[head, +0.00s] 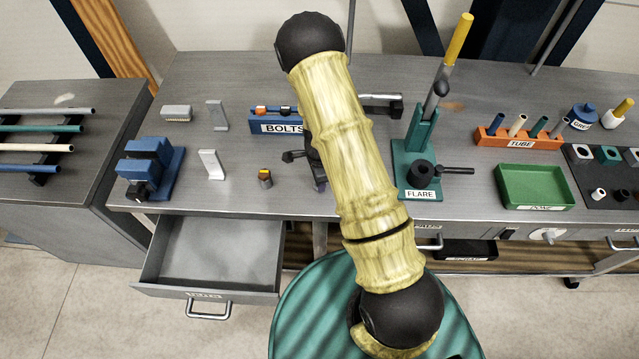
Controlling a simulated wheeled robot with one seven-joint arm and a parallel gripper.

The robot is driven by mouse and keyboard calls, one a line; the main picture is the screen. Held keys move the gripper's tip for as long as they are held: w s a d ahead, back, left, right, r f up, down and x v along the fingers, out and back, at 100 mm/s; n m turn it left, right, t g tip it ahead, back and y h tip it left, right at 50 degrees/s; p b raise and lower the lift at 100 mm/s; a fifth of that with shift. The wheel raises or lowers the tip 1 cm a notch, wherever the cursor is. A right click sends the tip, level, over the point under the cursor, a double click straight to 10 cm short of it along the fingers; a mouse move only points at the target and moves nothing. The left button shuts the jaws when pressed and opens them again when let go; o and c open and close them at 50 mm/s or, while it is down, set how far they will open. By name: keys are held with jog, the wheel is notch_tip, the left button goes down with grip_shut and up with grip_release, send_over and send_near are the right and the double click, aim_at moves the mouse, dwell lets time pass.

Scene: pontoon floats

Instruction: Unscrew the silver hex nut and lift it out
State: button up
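I cannot make out a silver hex nut for certain. My yellow arm crosses the middle of the view. Dark parts that look like my gripper (306,166) show at the arm's left edge, right of the small grey piece. The arm covers most of them, so the finger opening is unclear.
A blue vise (150,167) and two pale upright brackets stand at left. An open, empty drawer (215,255) juts out below. Right of my arm are the green FLARE tool (421,150) with a tall lever, the orange TUBE rack (520,139) and a green tray (535,187).

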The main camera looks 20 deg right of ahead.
jog(key=n+b, duration=0.1)
jog(key=n, duration=0.2)
jog(key=n+b, duration=0.1)
jog(key=n, duration=0.8)
jog(key=n+b, duration=0.1)
jog(key=n, duration=0.2)
jog(key=shift+n, duration=0.3)
jog(key=n, duration=0.6)
jog(key=shift+r+n, duration=0.15)
jog(key=shift+n, duration=1.15)
